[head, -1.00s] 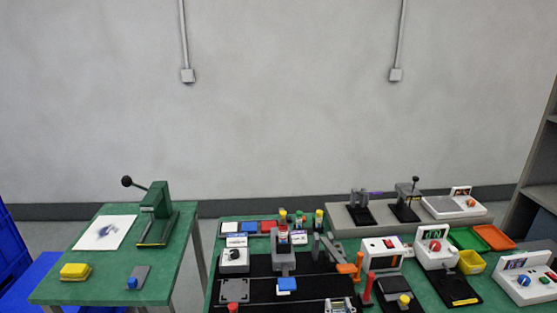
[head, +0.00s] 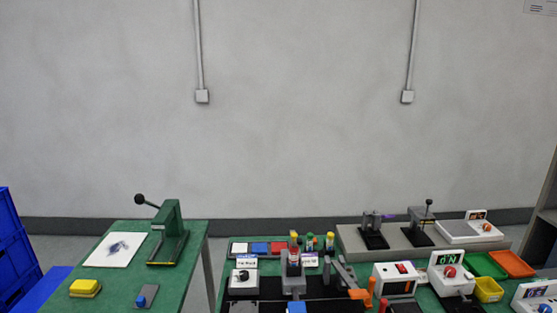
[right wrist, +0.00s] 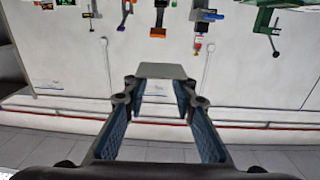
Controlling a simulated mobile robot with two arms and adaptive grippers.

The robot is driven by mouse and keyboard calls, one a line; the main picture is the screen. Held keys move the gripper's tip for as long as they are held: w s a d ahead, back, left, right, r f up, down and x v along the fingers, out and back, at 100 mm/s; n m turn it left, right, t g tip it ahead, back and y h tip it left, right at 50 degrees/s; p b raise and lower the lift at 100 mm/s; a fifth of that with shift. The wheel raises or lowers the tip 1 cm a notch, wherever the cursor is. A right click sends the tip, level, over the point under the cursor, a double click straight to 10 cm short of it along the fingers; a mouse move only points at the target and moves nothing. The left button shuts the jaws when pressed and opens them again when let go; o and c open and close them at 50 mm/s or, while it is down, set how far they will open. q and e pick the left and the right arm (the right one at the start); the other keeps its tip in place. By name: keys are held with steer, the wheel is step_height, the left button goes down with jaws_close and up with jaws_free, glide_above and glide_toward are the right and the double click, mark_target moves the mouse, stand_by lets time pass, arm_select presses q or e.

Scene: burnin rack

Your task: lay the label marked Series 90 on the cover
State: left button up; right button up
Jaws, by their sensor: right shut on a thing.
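My right gripper (right wrist: 160,88) shows in the right wrist view, with its two fingers on either side of a flat, pale grey piece (right wrist: 162,71) held at the tips. No marking can be read on this face, so I cannot tell if it is the Series 90 label. In the head view, two small white cards with print stand on the right bench, one at the left (head: 246,262) and one near the middle (head: 308,260); their print is too small to read surely. I cannot make out the cover. My left gripper is not in view.
The left green table holds a green press (head: 170,232), a white sheet (head: 115,249) and a yellow block (head: 85,288).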

stand_by(0.4)
steer(key=w+a+f, duration=0.1)
steer(key=w+f, duration=0.5)
steer(key=w, duration=0.4)
steer(key=w+a+f, duration=0.1)
steer(key=w+f, duration=0.5)
steer(key=w, duration=0.5)
steer(key=shift+f, duration=0.2)
step_height(320, 180, down, 10)
steer(key=b, duration=1)
steer(key=shift+w+d+r, duration=0.1)
steer(key=shift+r, duration=0.15)
steer(key=shift+f, duration=0.15)
steer(key=o, duration=0.7)
steer(key=shift+c, duration=0.2)
